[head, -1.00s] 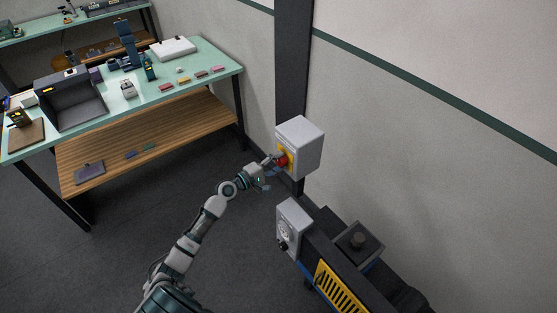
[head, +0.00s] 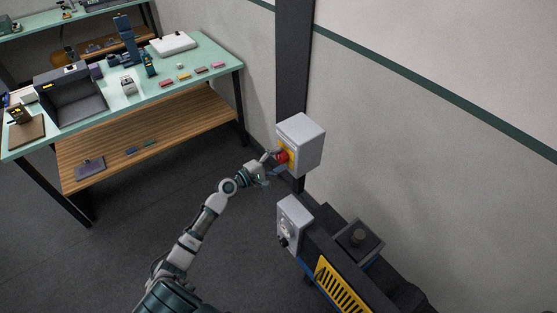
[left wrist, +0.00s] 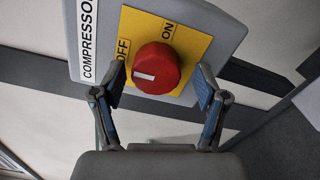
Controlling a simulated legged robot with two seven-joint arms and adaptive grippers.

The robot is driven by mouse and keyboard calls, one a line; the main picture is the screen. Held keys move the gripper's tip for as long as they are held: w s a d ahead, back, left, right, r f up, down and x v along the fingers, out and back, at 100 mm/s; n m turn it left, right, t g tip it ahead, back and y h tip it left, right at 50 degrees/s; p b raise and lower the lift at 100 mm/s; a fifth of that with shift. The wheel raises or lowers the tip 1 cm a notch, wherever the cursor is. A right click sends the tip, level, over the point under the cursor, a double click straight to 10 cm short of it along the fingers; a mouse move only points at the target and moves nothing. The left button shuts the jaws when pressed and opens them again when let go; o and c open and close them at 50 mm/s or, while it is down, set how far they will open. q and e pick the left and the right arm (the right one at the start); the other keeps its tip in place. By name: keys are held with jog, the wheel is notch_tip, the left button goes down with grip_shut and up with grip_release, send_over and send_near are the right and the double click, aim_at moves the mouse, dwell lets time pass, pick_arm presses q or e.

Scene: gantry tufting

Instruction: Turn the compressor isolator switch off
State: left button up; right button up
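The compressor isolator is a grey box (head: 308,146) on a dark post, with a yellow plate (left wrist: 194,47) and a round red knob (head: 282,156). In the left wrist view the red knob (left wrist: 160,62) has a white mark that points left, to the side of the OFF label (left wrist: 122,49). The ON label (left wrist: 168,31) is above the knob. My left gripper (left wrist: 160,88) is open, one finger on each side of the knob's lower part, with a visible gap on both sides. In the head view my left gripper (head: 268,168) is just left of the knob.
Below the isolator stands a dark machine (head: 335,262) with a grey control box (head: 294,222) and a yellow grille (head: 340,287). A workbench (head: 205,60) with tools and a lower wooden shelf (head: 160,135) stands at the left. The floor between is clear.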

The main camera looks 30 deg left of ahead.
pick_arm(q)
jog(key=shift+a, duration=0.1)
jog(key=v, duration=1.2)
jog(key=shift+f, duration=0.15)
